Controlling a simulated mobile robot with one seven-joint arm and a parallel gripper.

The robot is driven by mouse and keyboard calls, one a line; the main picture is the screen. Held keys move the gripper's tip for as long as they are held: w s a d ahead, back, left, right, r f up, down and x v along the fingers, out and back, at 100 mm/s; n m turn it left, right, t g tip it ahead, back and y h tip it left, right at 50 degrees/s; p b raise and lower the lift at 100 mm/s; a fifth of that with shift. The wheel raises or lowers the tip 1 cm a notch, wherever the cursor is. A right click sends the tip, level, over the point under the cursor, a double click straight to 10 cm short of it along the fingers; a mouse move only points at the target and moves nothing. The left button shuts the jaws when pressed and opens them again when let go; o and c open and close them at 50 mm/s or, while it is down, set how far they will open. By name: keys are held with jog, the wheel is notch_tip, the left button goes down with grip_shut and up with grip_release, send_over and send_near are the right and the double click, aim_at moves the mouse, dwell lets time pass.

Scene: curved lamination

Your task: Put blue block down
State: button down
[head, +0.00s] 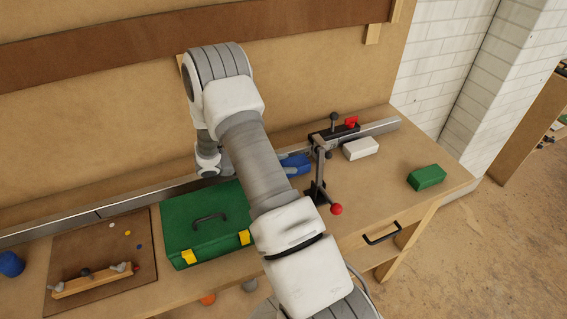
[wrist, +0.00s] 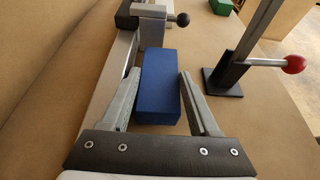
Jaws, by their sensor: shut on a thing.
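The blue block (wrist: 160,88) lies lengthwise between the two grey fingers of my gripper (wrist: 159,73) in the wrist view. My gripper is shut on it. In the head view the blue block (head: 296,162) shows just right of my arm, partly hidden, near the metal fence and left of the upright clamp. I cannot tell whether its underside touches the bench (head: 400,205).
A metal fence (head: 382,127) runs along the back. A clamp with a red knob (head: 336,209) stands close right of the block. A white block (head: 360,148) and green block (head: 426,177) lie further right. A green toolbox (head: 195,225) stands left.

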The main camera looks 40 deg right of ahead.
jog(key=shift+f+b, duration=0.45)
jog(key=shift+f, duration=0.15)
jog(key=shift+c, duration=0.2)
grip_release()
jog(key=shift+a, duration=0.15)
jog(key=b+v, duration=0.1)
jog(key=v, duration=1.6)
jog(key=s+a+r+m+t+y, duration=0.1)
jog(key=s+a+r+m+y, duration=0.1)
jog(key=s+r+m+y, duration=0.75)
jog(key=s+a+r+m+t+y, duration=0.1)
jog(key=s+a+r+m+t, duration=0.2)
jog(key=s+r, duration=0.2)
jog(key=s+a+r+m+t+y, duration=0.2)
jog(key=s+r, duration=0.4)
jog(key=s, duration=0.3)
jog(key=a+m+t, duration=0.1)
jog(key=a+t, duration=0.1)
jog(key=shift+t, duration=0.3)
